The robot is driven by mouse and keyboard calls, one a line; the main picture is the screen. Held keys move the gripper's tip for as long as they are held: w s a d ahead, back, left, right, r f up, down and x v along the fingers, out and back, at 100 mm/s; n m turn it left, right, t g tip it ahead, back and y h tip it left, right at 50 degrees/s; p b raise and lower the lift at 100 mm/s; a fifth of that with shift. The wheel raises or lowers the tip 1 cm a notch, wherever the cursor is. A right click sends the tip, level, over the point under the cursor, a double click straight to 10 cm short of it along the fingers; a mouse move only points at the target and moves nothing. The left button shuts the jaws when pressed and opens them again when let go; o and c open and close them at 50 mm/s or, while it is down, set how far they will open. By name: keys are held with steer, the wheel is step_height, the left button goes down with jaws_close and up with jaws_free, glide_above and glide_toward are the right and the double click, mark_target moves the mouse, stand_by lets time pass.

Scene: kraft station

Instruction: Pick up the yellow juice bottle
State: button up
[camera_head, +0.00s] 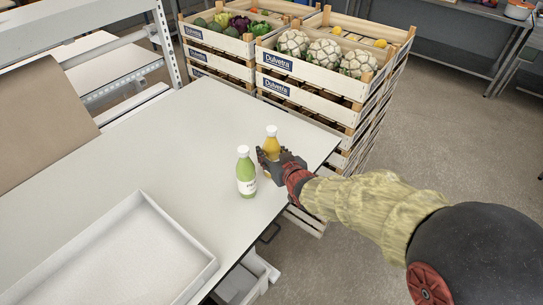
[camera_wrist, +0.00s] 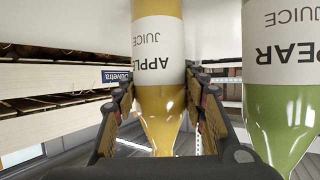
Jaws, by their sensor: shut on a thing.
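The yellow juice bottle (camera_head: 271,143) has a white cap and stands upright near the table's right edge in the head view. In the wrist view the yellow juice bottle (camera_wrist: 160,80) shows a white label reading "APPLE JUICE". My gripper (camera_head: 272,165) is shut on this bottle, with one finger on each side of it in the wrist view (camera_wrist: 165,105). The bottle's lower part is hidden by my gripper in the head view. I cannot tell whether its base touches the table.
A green pear juice bottle (camera_head: 246,173) stands close to the left of my gripper; it also shows in the wrist view (camera_wrist: 285,105). A white tray (camera_head: 187,243) lies at the front of the table (camera_head: 150,150). Stacked wooden crates (camera_head: 310,78) with vegetables stand behind the table.

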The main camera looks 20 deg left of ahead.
steer(key=c, duration=0.4)
steer(key=shift+r, duration=0.15)
